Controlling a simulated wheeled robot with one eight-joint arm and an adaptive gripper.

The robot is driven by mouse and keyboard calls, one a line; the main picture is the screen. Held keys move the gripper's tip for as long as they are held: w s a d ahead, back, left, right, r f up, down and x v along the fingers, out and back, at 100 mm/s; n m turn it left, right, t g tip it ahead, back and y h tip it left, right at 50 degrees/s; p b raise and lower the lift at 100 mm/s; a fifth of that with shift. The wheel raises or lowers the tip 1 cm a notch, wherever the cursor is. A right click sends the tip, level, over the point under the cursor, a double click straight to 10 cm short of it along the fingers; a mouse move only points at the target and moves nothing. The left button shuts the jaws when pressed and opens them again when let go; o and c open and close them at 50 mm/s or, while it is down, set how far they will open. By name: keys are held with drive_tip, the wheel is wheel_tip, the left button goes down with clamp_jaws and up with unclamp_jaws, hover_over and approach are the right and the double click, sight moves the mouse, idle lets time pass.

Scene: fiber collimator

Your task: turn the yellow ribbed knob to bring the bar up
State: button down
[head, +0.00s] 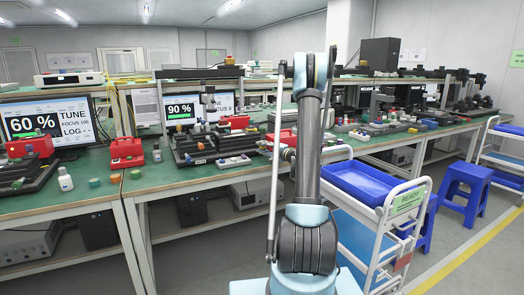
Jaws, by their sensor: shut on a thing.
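My arm rises in the middle of the head view and bends over toward the bench. My gripper (268,147) is small and dark, at the right end of the middle bench station, partly behind my arm. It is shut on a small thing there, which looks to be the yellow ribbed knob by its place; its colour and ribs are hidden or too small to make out. The middle monitor (183,105) reads 90 % with a green bar below the number. The left monitor (45,122) reads 60 %, also with a green bar.
Red devices (127,152), a white bottle (65,179) and small caps stand on the green bench (160,184). Dark optics stages (195,148) sit before the middle monitor. A white cart with a blue tray (365,184) stands right of my arm. Blue stools (466,190) are further right.

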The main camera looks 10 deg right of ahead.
drive_tip(key=shift+f, duration=0.1)
drive_tip(key=c, duration=1.3)
unclamp_jaws()
drive_tip(key=v, duration=1.2)
drive_tip(key=shift+f, duration=0.1)
